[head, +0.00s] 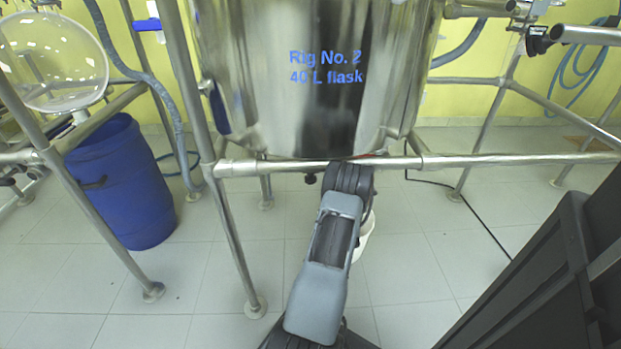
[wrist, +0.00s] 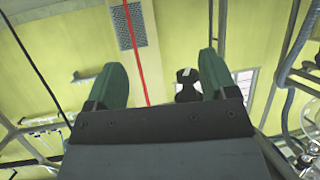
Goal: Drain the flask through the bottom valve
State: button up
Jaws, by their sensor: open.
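The steel vessel (head: 320,105) is marked "Rig No. 2 40 L flask" and hangs in a pipe frame in the head view. A small black knob (head: 311,179) shows below its underside; I cannot tell whether it is the bottom valve. My arm reaches to the front rail under the vessel and hides what is behind it. My gripper is not visible in the head view. In the wrist view my gripper (wrist: 162,78) is open, its two green fingers apart. A black piece with a white mark (wrist: 187,86) shows between them, nearer the right finger; its distance is unclear.
The front rail (head: 480,160) crosses below the vessel. A white object (head: 367,238) is partly hidden behind my arm. A blue barrel (head: 120,185) stands left, under a round glass flask (head: 52,55). A black cable (head: 470,215) lies on the tiled floor.

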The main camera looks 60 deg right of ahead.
aim_at(312, 182)
jog(key=w+r+n+t+h, duration=0.1)
jog(key=w+r+t, duration=0.35)
jog(key=r, duration=0.35)
jog(key=shift+t, duration=0.35)
jog(key=b+x, duration=0.1)
jog(key=x, duration=0.3)
jog(key=b+x, duration=0.2)
jog(key=x, duration=0.2)
jog(key=d+b+x, duration=0.1)
jog(key=b+x, duration=0.1)
jog(key=x, duration=0.3)
jog(key=shift+s, duration=0.4)
jog(key=shift+d, duration=0.1)
jog(key=c, duration=0.9)
jog(key=shift+f+h, duration=0.1)
jog(key=shift+h, duration=0.2)
jog(key=shift+h, duration=0.3)
